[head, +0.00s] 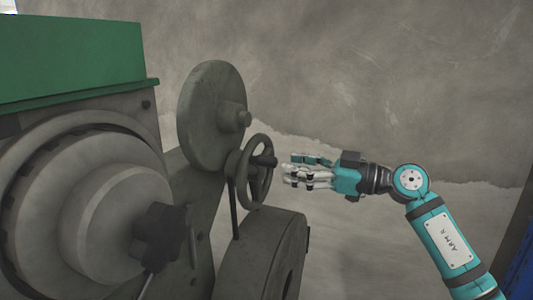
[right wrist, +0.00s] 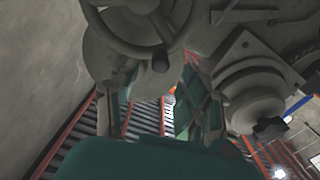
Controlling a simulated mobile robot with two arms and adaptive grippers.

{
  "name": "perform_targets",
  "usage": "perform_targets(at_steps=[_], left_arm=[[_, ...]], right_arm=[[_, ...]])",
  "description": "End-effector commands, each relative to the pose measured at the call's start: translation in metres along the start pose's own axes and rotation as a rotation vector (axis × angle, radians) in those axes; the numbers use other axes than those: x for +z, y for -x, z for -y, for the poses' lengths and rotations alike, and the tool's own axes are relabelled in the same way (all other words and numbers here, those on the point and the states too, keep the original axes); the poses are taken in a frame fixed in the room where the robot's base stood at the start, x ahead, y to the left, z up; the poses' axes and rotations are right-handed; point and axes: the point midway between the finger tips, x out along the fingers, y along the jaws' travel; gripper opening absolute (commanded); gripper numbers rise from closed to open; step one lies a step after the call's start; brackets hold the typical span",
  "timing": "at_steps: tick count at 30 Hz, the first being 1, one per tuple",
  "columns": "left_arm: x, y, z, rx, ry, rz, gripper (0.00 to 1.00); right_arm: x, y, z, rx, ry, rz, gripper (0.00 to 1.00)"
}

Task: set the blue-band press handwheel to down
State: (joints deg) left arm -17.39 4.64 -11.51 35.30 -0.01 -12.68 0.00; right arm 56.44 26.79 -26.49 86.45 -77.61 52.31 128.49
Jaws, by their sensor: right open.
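A grey handwheel (head: 268,181) with a dark handle knob (head: 265,161) stands on the side of a grey press (head: 188,190). No blue band shows on the parts of the press in view. My right gripper (head: 289,172) is open and empty, just right of the handwheel in the head view, its fingers pointing left toward it. In the right wrist view, the handwheel (right wrist: 112,42) and its knob (right wrist: 160,62) are at the top, above the spread fingers of my right gripper (right wrist: 160,112). I cannot tell whether the gripper touches the wheel. My left gripper is out of view.
A green housing (head: 75,60) tops the machine. A round grey disc (head: 208,115) rises above the handwheel and a large drum (head: 262,260) sits below it. A dark star knob (head: 160,232) is at lower left. Bare wall (head: 400,80) lies behind my right arm.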

Motion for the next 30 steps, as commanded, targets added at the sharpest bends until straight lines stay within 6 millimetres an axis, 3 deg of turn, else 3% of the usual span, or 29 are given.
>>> perform_targets(at_steps=[3, 9, 15, 23, 30], left_arm=[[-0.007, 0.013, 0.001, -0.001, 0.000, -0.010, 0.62], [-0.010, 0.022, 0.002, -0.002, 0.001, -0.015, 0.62], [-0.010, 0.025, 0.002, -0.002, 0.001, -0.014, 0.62], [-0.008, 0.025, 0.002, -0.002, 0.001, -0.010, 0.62], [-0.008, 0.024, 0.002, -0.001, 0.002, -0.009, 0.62]], right_arm=[[-0.004, -0.027, 0.000, -0.002, -0.003, -0.003, 0.46], [-0.003, -0.058, 0.000, 0.000, -0.002, -0.002, 0.46], [-0.001, -0.071, 0.000, 0.000, 0.000, -0.001, 0.46], [0.000, -0.072, 0.000, 0.001, 0.001, 0.000, 0.46], [0.000, -0.072, 0.000, 0.001, 0.001, 0.000, 0.17]])
